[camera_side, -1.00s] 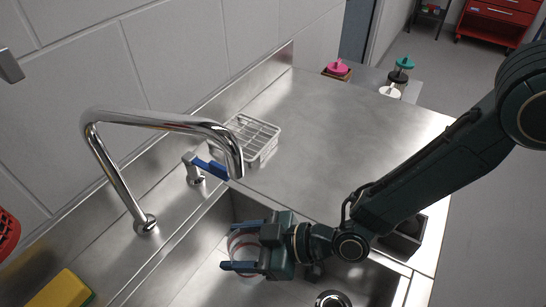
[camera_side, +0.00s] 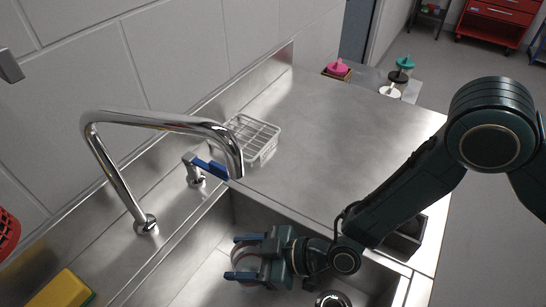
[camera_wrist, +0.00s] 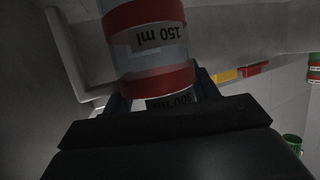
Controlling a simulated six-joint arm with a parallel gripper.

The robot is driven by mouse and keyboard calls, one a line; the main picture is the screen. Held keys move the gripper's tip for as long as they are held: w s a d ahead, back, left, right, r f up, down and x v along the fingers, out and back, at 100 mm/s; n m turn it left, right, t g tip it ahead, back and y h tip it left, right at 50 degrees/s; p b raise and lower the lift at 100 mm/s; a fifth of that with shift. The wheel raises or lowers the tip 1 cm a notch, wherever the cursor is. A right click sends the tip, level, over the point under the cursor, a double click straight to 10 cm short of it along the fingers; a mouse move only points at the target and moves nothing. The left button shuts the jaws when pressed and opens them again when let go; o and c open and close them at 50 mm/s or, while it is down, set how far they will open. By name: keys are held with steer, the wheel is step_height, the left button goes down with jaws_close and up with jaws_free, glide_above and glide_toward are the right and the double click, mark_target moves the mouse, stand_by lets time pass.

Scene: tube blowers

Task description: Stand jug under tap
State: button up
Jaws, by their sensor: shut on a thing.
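The jug is a clear vessel with red bands and a "150 ml" label; it fills the upper middle of the wrist view (camera_wrist: 150,45). My gripper (camera_side: 240,258) is shut on the jug, its blue-tipped fingers on either side of it, inside the sink. In the side view the jug (camera_side: 250,263) shows only as a faint bit between the fingers, so its base and contact with the sink floor are hidden. The chrome tap (camera_side: 165,120) arches from the back ledge, its spout end above and behind my gripper in the picture. Its side lever (camera_side: 210,168) is blue.
The sink (camera_side: 200,270) has steel walls around my gripper. A wire rack (camera_side: 258,135) stands on the drainboard (camera_side: 330,140), which is otherwise mostly clear. A yellow sponge (camera_side: 62,290) lies at the lower left. A dark box (camera_side: 405,240) sits at the counter's right edge.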

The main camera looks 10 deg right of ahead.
steer(key=shift+f, duration=0.1)
steer(key=o, duration=1.4)
steer(key=shift+c, duration=0.2)
steer(key=shift+v, duration=1)
step_height(320, 180, up, 8)
steer(key=shift+s+d+f, duration=0.2)
steer(key=shift+d, duration=0.25)
